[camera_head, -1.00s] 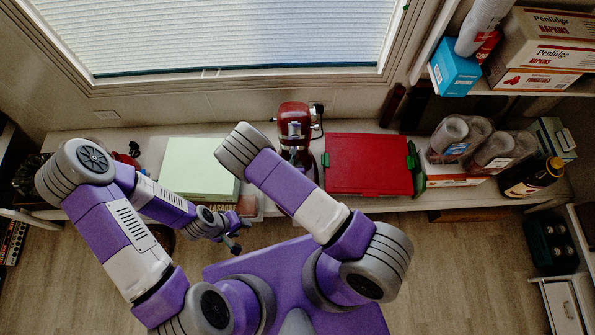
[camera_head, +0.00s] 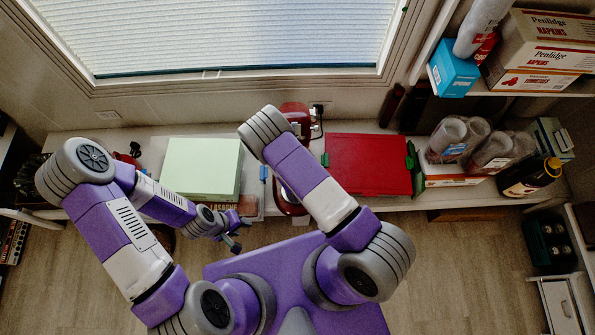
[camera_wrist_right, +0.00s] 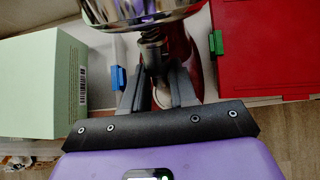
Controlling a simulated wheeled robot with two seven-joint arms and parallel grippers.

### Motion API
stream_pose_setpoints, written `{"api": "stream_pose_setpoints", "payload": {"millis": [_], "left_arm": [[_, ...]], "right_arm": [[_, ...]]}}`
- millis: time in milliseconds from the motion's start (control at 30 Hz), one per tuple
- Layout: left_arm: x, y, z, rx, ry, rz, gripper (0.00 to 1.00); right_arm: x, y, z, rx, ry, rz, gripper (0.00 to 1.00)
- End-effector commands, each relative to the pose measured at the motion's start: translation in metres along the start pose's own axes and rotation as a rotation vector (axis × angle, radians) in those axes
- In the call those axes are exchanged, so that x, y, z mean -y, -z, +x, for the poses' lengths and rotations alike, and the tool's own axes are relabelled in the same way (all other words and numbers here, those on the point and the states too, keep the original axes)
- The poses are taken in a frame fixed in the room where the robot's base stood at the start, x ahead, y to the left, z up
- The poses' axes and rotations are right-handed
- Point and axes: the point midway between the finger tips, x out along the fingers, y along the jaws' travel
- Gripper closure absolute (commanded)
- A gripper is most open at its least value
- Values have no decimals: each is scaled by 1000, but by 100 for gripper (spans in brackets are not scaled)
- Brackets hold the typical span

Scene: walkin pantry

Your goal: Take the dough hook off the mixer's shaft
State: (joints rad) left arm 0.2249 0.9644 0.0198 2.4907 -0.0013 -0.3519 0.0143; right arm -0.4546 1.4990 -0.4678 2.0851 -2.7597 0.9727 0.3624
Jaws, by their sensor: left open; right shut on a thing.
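The red mixer (camera_head: 295,110) stands on the counter against the wall, mostly hidden by my right arm in the head view. In the right wrist view its chrome part (camera_wrist_right: 140,10) fills the top, with a dark, ringed shaft (camera_wrist_right: 152,45) below it. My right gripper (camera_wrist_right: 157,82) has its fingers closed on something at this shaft. I take it to be the dough hook, but its shape is mostly hidden between the fingers. The right gripper is hidden in the head view. My left gripper (camera_head: 232,242) hangs empty and open in front of the counter.
A pale green box (camera_head: 202,166) is left of the mixer and a red case (camera_head: 368,163) with green latches is right of it. A small blue clip (camera_wrist_right: 118,78) is close to the right gripper. Clear-wrapped cups (camera_head: 465,140) and a dark bottle (camera_head: 530,178) stand further right.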

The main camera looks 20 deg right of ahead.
Motion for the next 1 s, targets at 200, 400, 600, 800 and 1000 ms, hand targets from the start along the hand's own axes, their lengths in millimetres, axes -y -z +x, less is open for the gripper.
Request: {"api": "stream_pose_setpoints", "payload": {"millis": [200,400,600,800,1000], "left_arm": [[-1,0,-2,0,0,0,57],[-1,0,-2,0,0,0,57],[-1,0,-2,0,0,0,57],[-1,0,-2,0,0,0,57],[-4,0,-10,0,0,0,57]], "right_arm": [[3,-6,0,15,-41,10,100],[2,-5,0,13,-42,9,61],[1,-3,0,7,-44,6,43],[1,-2,-2,4,-45,5,43],[2,-2,-25,1,-45,4,43]]}}
